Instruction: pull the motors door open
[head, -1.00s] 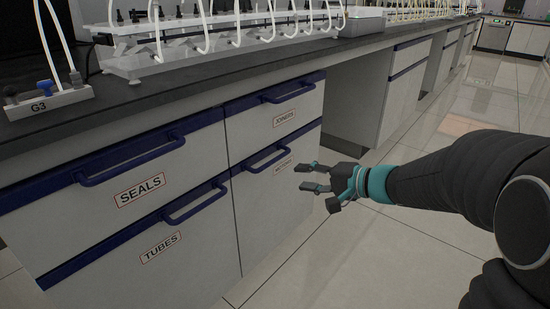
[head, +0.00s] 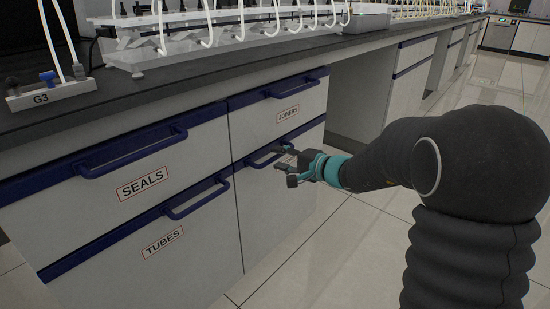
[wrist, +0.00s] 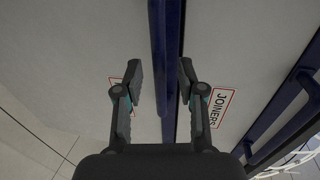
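The lower right front (head: 262,210) of the near cabinet, below JOINERS, is white and closed, with a blue handle (head: 258,158). Its label is hidden behind my gripper in the head view, so I cannot read MOTORS. My gripper (head: 280,159) is at the right part of this handle. In the wrist view the handle (wrist: 158,60) runs between the two fingers of my gripper (wrist: 160,78), which are open on either side of it. A red-edged label (wrist: 117,80) there is mostly covered by the left finger.
The JOINERS front (head: 275,115) with its blue handle is just above. SEALS (head: 140,165) and TUBES (head: 150,250) are to the left, all closed. The dark worktop (head: 200,80) overhangs the fronts. The tiled floor (head: 330,255) before the cabinet is free.

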